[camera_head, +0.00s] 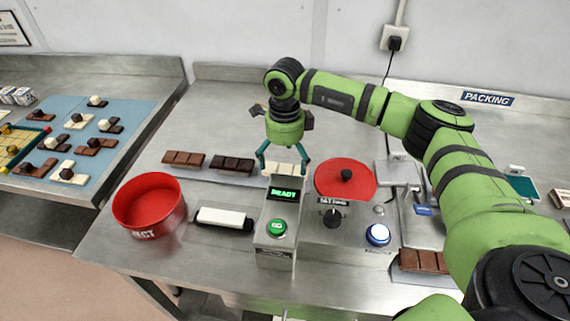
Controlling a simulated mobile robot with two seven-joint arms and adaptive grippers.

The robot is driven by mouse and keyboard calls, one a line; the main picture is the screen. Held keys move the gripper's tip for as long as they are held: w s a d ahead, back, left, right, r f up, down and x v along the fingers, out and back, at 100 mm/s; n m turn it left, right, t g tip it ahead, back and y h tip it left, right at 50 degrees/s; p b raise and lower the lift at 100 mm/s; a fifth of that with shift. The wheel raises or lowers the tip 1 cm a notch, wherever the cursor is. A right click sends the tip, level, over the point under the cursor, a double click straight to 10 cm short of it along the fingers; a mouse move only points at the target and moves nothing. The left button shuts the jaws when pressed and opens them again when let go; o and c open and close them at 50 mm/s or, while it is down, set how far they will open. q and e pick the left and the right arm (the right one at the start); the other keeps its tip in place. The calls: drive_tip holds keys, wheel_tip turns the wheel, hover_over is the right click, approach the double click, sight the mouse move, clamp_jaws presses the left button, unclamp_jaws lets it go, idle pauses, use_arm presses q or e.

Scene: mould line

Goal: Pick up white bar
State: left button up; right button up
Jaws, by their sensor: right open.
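The white bar (280,169) is a cream-coloured segmented chocolate bar on the steel bench, at the right end of a row with a milk-brown bar (184,159) and a dark bar (232,164). My right gripper (283,168) points down over the white bar with its teal fingers spread to either side of it. The fingers are open; whether they touch the bar I cannot tell. The front of the bar is partly hidden by the grey READY box (275,245). My left gripper is not in view.
A red bin (150,199) and a white block with black ends (223,218) stand at left front. Another brown bar (423,261) lies at front right.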

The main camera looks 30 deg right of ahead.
sight(285, 172)
drive_tip(key=f, duration=0.2)
drive_tip(key=shift+w+d+f+p, duration=0.1)
drive_tip(key=shift+w+f+p, duration=0.1)
drive_tip(key=shift+f+p, duration=0.15)
drive_tip(key=shift+w+f, duration=0.1)
drive_tip(key=shift+f, duration=0.35)
drive_tip(key=shift+c, duration=0.8)
drive_tip(key=c, duration=1.1)
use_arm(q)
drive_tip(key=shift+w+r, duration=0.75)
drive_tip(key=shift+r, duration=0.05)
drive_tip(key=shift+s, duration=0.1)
